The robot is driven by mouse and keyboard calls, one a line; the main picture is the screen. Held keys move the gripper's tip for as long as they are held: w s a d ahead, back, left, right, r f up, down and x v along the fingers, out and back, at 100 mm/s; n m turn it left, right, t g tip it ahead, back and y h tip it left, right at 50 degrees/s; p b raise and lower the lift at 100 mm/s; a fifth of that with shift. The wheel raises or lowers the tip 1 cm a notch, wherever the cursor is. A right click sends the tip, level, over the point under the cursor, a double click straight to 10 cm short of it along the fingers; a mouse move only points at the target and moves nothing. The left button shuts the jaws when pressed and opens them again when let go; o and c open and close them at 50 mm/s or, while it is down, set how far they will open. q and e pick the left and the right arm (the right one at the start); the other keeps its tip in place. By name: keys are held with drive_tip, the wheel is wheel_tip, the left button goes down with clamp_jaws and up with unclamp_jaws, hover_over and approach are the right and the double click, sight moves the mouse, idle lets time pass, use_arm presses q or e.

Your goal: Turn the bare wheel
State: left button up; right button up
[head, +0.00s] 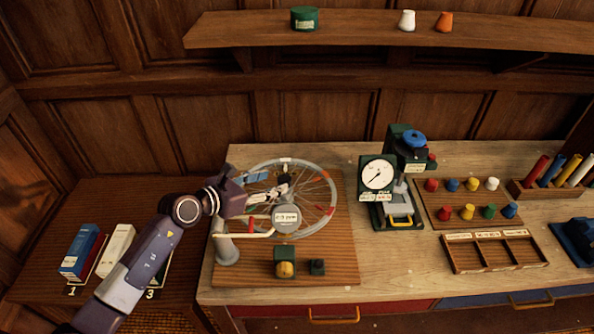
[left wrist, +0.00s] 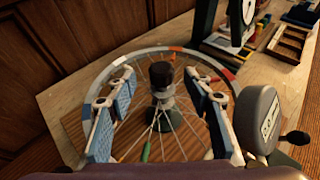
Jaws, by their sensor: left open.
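The bare wheel (head: 333,205) is a grey spoked rim with red and white marks, mounted over a brown board on the bench. In the left wrist view the wheel (left wrist: 143,51) spreads below my gripper, with a dark hub (left wrist: 162,82) at its middle. My left gripper (head: 284,190) reaches in from the left over the wheel. Its blue-padded fingers stand apart, with the hub showing between them in the left wrist view (left wrist: 160,100). I cannot tell whether a finger touches the spokes. A round grey labelled disc (head: 286,219) stands at the wheel's front. My right gripper is not seen.
A grey post with a red-and-white arm (head: 228,248) stands at the wheel's front left. A dial gauge (head: 378,175) stands to the right, beside coloured pegs (head: 470,212).

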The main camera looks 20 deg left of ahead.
sight(282, 179)
use_arm(q)
drive_tip(key=shift+p+x, duration=0.6)
drive_tip(key=shift+x, duration=0.55)
drive_tip(key=x, duration=0.2)
drive_tip(key=shift+w+d+f, duration=0.1)
drive_tip(key=shift+w+d, duration=0.15)
drive_tip(key=shift+w, duration=0.05)
drive_tip(key=shift+w+d+f, duration=0.2)
drive_tip(key=shift+w+d, duration=0.05)
drive_tip(key=shift+w, duration=0.1)
drive_tip(key=shift+c, duration=0.2)
drive_tip(key=c, duration=1)
drive_tip(key=shift+c, duration=1.2)
clamp_jaws()
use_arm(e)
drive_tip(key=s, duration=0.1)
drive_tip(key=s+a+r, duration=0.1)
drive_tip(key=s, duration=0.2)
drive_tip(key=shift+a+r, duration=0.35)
